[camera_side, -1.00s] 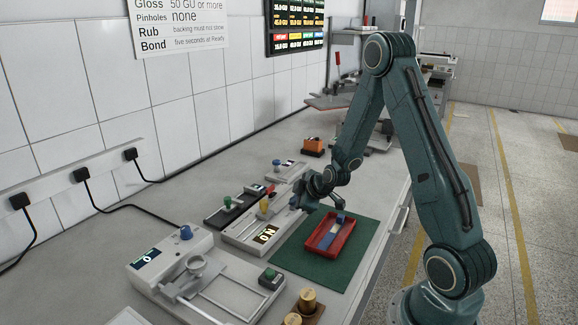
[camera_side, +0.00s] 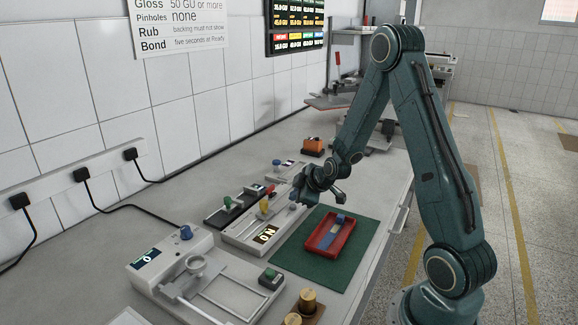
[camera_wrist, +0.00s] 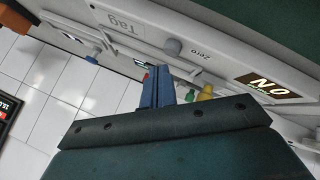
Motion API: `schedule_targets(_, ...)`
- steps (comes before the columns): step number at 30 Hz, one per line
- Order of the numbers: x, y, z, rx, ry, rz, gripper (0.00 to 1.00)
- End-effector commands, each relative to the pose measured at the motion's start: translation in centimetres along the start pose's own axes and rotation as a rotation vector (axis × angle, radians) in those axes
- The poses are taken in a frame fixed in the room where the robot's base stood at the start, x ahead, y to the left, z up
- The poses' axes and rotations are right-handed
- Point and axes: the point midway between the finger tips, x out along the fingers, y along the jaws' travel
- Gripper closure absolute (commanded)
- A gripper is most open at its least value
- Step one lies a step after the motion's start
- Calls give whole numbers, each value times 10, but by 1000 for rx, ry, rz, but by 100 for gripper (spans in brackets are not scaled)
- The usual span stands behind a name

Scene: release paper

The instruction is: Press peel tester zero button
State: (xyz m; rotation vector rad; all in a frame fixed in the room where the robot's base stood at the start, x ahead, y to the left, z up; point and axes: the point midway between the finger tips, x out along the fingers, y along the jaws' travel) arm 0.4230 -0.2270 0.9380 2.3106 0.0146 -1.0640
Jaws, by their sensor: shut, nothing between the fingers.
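The peel tester (camera_side: 238,236) is a long pale device on the bench beside the green mat, with a lit display (camera_side: 266,234). In the wrist view its panel shows a grey round zero button (camera_wrist: 173,46) beside the printed word "zero", with the lit display (camera_wrist: 275,86) to the right. My gripper (camera_side: 295,197) is over the far end of the tester in the side view. In the wrist view its blue fingers (camera_wrist: 157,68) are together and empty, with their tips just below the button in the picture. I cannot tell whether they touch it.
A red tray (camera_side: 313,247) holding a blue-and-pale strip lies on the green mat (camera_side: 341,273). A white instrument with a blue knob (camera_side: 186,232) and brass weights (camera_side: 307,299) stand nearer the camera. An orange box (camera_side: 312,145) stands farther back.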

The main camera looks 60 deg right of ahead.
Motion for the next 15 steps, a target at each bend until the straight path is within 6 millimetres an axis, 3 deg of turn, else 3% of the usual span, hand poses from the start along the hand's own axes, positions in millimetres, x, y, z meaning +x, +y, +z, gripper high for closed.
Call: schedule_targets(15,-24,18,-18,-1,2,3,100)
